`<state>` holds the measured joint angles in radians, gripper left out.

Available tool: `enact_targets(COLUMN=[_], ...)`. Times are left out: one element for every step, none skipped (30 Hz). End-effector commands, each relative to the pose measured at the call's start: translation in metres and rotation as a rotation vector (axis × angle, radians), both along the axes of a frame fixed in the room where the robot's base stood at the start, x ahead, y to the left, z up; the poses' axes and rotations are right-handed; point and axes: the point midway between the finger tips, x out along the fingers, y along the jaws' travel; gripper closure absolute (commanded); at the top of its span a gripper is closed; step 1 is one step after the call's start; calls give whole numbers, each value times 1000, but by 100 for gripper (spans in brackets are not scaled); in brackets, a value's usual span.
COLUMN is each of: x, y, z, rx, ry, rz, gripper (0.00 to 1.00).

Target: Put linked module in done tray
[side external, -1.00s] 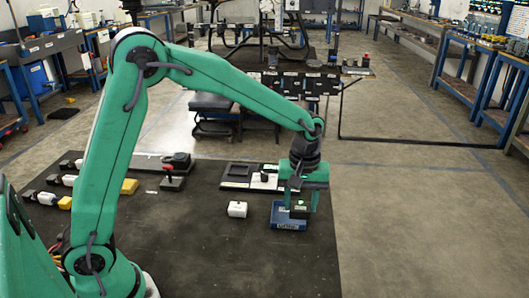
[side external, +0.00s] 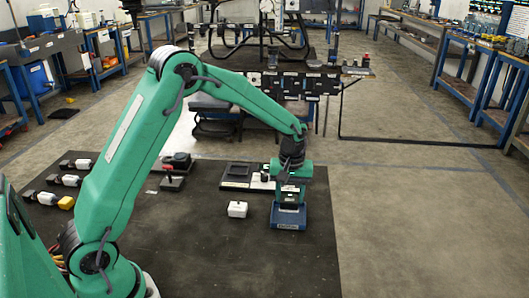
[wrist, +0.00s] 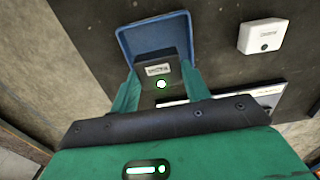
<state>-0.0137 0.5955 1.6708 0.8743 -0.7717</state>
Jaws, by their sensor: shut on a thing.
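The linked module (wrist: 158,70) is a dark block with a pale label and a lit green light, seen between my fingers in the wrist view. My gripper (wrist: 163,84) is shut on it. The done tray (wrist: 124,40) is small and blue, with a raised rim. In the side view, my gripper (side external: 290,197) points down over the tray (side external: 289,223), with the module (side external: 289,204) low at its far part. I cannot tell whether the module touches the tray floor.
A white block (side external: 237,209) stands left of the tray on the dark mat, also in the wrist view (wrist: 263,37). A flat panel (side external: 238,175) lies behind the tray. Several white-and-dark modules (side external: 72,180) line the left. The mat's front area (side external: 240,265) is clear.

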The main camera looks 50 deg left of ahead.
Motion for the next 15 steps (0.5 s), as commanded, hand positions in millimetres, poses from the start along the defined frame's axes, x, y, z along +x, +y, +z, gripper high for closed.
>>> enact_targets(x=[0,0,-1,-1,-1,-1,-1,-1,-1,-1,-1,-1,-1,-1,-1], y=[0,0,0,0,0,0,0,0,0,0,0,0,0,0,0], z=[-2,-4,-7,-9,-13,-17,-21,-25,-29,-32,-35,-37,-39,-39,-40], rx=[0,0,0,0,0,0,0,-1,0,0,0,0,0,0,0], ry=[1,1,3,3,3,3,4,5,4,3,3,3,3,1,1], rz=[0,0,0,0,0,0,0,0,0,0,0,0,0,0,0], gripper=[80,80,80,80,80,80,80,80,80,80,80,80,80,80,80])
